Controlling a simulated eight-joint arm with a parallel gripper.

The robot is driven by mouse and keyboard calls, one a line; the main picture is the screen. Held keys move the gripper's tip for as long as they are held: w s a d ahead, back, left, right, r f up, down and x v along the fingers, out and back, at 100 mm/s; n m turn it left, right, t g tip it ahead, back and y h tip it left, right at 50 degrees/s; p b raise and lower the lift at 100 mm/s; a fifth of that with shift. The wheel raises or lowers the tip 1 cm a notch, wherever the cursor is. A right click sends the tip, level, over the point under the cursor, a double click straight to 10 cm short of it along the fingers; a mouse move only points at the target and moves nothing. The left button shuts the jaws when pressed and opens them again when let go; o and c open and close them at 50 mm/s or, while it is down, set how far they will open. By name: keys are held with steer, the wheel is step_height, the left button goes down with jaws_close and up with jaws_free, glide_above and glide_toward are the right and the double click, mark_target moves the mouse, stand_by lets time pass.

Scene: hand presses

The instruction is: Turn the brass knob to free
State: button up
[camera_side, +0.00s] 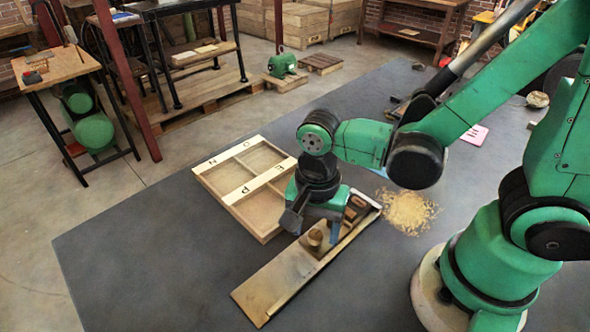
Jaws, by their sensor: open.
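A long wooden board (275,283) lies slanted on the dark mat at lower centre. A small round, brownish upright piece (316,237) stands on it; it may be the brass knob, but its colour and setting are too small to tell. My gripper (313,224) is open, pointing down, with its fingers close above and around this piece. I cannot tell whether they touch it. A darker wooden block (355,209) sits at the board's upper right end, partly hidden behind my gripper.
A shallow wooden frame (238,193) with lettered white strips lies just left of my gripper. A pile of shavings (407,211) lies to the right. The mat (120,245) is clear at left. A pink card (474,134) lies farther back.

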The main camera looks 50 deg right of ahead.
steer(key=shift+f, duration=0.25)
jaws_close()
